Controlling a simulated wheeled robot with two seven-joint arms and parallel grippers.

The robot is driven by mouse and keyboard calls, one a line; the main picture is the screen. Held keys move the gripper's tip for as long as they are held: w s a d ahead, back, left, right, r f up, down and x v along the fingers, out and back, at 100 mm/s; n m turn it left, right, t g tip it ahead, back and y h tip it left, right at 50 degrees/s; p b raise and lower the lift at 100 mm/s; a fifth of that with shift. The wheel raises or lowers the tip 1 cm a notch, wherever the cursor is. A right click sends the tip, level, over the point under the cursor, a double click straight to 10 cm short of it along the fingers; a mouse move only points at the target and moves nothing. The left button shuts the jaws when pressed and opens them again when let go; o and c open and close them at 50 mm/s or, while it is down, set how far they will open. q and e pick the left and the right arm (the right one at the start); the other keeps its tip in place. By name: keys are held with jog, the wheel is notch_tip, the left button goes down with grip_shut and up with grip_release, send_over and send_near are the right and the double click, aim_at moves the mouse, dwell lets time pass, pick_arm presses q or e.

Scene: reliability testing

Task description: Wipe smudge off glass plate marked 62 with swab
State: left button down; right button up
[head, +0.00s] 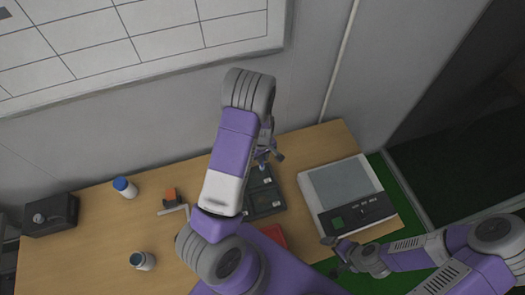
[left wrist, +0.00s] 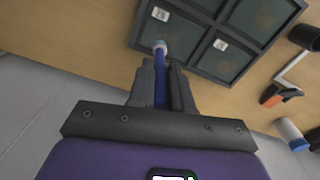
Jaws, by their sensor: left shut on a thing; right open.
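A dark frame (head: 264,190) with several glass plates lies on the table, partly hidden by my left arm in the head view. In the left wrist view the plates (left wrist: 190,37) carry small white tags, too small to read, so I cannot tell which is 62. My left gripper (head: 268,158) is shut on a blue swab (left wrist: 160,88) with a pale tip. The tip is over the near edge of one plate; I cannot tell if it touches. No smudge is clearly visible. My right gripper (head: 334,256) is open and empty at the table's front right.
A white device with a grey top (head: 345,190) stands right of the frame. A red item (head: 273,235) lies in front of the frame. A wall stands behind.

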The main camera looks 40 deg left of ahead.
pick_arm(q)
jog(key=shift+r+p, duration=0.7)
jog(key=shift+r, duration=0.55)
